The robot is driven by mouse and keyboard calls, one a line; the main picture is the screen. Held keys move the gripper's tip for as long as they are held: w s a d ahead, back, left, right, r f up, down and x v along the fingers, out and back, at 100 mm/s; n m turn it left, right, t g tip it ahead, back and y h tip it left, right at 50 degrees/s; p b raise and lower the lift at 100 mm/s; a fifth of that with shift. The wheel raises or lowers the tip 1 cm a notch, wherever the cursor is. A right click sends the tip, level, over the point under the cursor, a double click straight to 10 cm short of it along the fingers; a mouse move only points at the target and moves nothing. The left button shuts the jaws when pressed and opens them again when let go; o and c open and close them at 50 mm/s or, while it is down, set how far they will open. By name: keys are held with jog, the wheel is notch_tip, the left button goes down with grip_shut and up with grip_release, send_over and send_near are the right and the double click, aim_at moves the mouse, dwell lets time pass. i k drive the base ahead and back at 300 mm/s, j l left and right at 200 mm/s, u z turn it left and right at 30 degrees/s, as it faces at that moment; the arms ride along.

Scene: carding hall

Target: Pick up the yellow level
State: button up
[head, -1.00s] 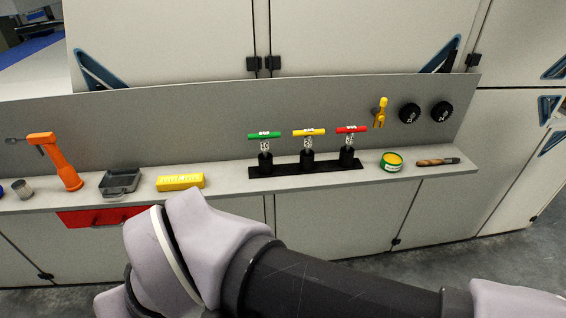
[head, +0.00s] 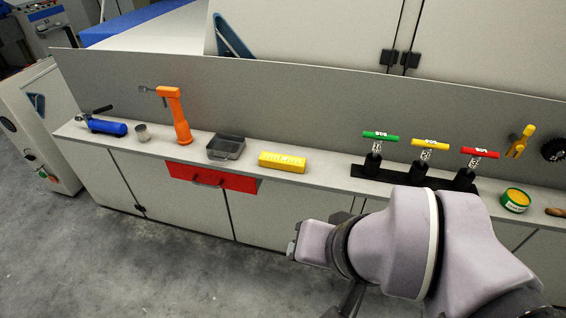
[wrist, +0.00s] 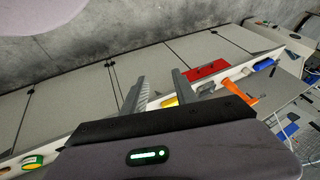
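The yellow level (head: 282,162) is a short yellow block lying flat on the narrow shelf, just right of the grey tray in the head view. In the wrist view a small part of its yellow (wrist: 170,102) shows beyond and between the fingers, the rest being hidden. My gripper (wrist: 159,76) is open with nothing between its fingers, and is apart from the level. In the head view my arm links cross the lower right, and the gripper's fingers cannot be made out there.
On the shelf (head: 335,176) stand a grey tray (head: 226,147), an orange tool (head: 179,118), a metal cup (head: 142,133) and a blue cylinder (head: 106,126) to the left. Green, yellow and red T-handles (head: 422,150) stand right. A red drawer (head: 211,179) juts below. A panel backs the shelf.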

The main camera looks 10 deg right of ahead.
aim_at(296, 164)
jog(key=i+j+z, duration=0.2)
jog(key=z, duration=0.15)
jog(key=i+j+z, duration=0.3)
jog(key=j+z, duration=0.35)
jog(key=i+j+z, duration=0.15)
jog(key=j+z, duration=0.85)
jog(key=j, duration=0.25)
